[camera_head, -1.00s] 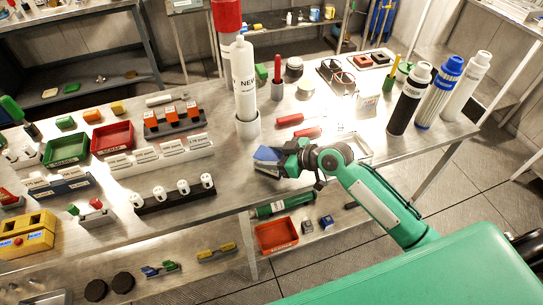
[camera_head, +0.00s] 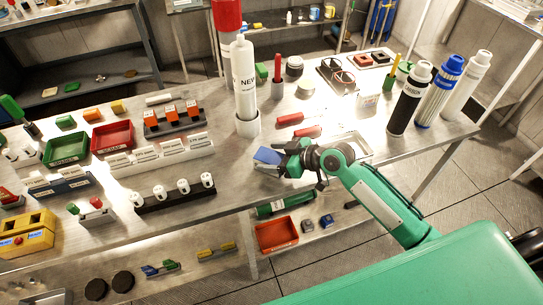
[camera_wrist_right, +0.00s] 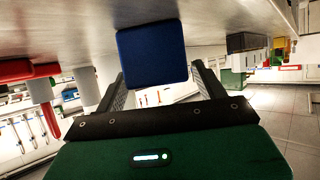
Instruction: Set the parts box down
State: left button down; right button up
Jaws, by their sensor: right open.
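A small box with a blue top (camera_head: 267,155), which I take to be the parts box, is at the front edge of the steel bench. It appears to rest on the bench top. My right gripper (camera_head: 287,160) is just to its right, open, with its fingers toward the box. In the right wrist view the blue face of the box (camera_wrist_right: 152,55) lies ahead between the two spread fingers (camera_wrist_right: 158,78). A gap shows beside the right-hand finger; contact at the left-hand one is unclear. My left gripper is out of view.
A white cylinder (camera_head: 245,85) stands in a holder behind the box. Red-handled tools (camera_head: 307,132) lie behind my gripper, and a flat metal frame (camera_head: 357,146) is to its right. A red bin (camera_head: 277,235) is on the lower shelf.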

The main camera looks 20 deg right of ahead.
jog(key=b+v, duration=0.2)
jog(key=v, duration=0.7)
jog(key=shift+s+d, duration=0.3)
jog(key=shift+s, duration=0.05)
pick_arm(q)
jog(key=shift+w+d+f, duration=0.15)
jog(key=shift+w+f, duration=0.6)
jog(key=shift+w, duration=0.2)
pick_arm(e)
jog(key=shift+s+d+r, duration=0.45)
jog(key=shift+d+r, duration=0.05)
jog(key=shift+r, duration=0.05)
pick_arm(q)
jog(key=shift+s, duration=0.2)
